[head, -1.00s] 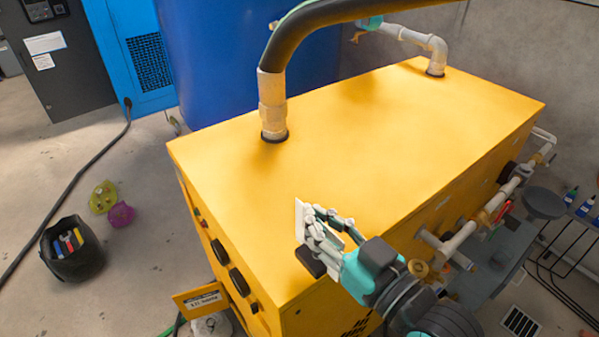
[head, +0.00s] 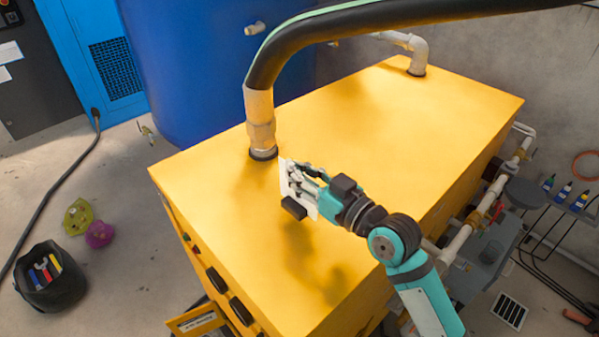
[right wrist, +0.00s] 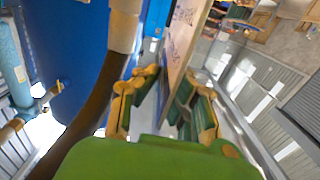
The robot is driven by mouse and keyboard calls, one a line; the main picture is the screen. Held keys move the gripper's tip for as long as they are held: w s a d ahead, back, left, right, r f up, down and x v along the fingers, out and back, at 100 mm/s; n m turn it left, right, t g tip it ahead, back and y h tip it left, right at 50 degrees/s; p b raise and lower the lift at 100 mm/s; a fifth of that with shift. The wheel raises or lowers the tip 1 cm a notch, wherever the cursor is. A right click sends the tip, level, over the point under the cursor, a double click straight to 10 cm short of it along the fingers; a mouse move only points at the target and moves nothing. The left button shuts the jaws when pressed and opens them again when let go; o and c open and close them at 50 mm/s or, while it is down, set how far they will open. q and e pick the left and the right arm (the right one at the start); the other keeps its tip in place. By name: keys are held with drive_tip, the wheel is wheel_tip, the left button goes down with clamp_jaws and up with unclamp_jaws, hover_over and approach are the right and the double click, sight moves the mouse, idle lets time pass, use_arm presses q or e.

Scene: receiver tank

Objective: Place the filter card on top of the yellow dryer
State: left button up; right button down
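The yellow dryer (head: 400,130) is a large box with a flat top that fills the middle of the head view. My right gripper (head: 298,188) is above the dryer's top, near its front left part, with a shadow below it. It is shut on the filter card (head: 283,177), a thin white card held upright and partly hidden by the fingers. In the right wrist view the card (right wrist: 184,42) stands edge-on between the fingers, with some writing on its face. My left gripper is not in view.
A grey pipe fitting with a thick black hose (head: 290,60) rises from the dryer's top just behind the gripper. A second pipe (head: 418,58) stands at the far corner. The rest of the top is bare. A blue tank (head: 200,60) stands behind.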

drive_tip(key=shift+w, duration=1.05)
drive_tip(key=shift+f, duration=0.3)
drive_tip(key=shift+d+f+p, duration=0.1)
drive_tip(key=shift+f+p, duration=0.4)
drive_tip(key=shift+f, duration=1)
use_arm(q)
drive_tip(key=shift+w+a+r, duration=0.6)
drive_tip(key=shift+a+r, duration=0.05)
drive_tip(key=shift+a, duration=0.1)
use_arm(e)
drive_tip(key=c, duration=2)
unclamp_jaws()
drive_tip(key=shift+f, duration=0.2)
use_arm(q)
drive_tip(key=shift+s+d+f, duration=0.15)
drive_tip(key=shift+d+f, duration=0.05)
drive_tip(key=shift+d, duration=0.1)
use_arm(e)
drive_tip(key=o, duration=0.5)
